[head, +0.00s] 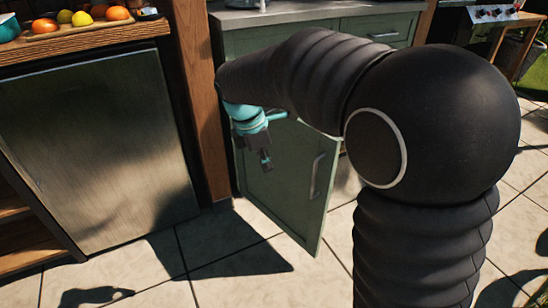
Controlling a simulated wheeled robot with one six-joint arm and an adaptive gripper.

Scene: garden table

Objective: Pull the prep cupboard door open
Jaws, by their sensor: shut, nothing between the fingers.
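The green prep cupboard door (290,200) stands part-way open, swung out from the cabinet with its free edge to the right. Its outer face shows, with a pale vertical bar handle (316,176) near the free edge. My gripper (266,164) is shut and empty, pointing down in front of the upper part of the door, to the left of the handle and apart from it. I cannot tell whether the fingertips touch the door. My arm hides the door's upper part and much of the cabinet behind it.
A green drawer (378,28) sits under the grey countertop (290,12). A wooden post (200,100) and a steel-fronted unit (95,140) stand left of the door. A wooden board (75,26) with fruit lies above. Tiled floor (225,275) in front is clear.

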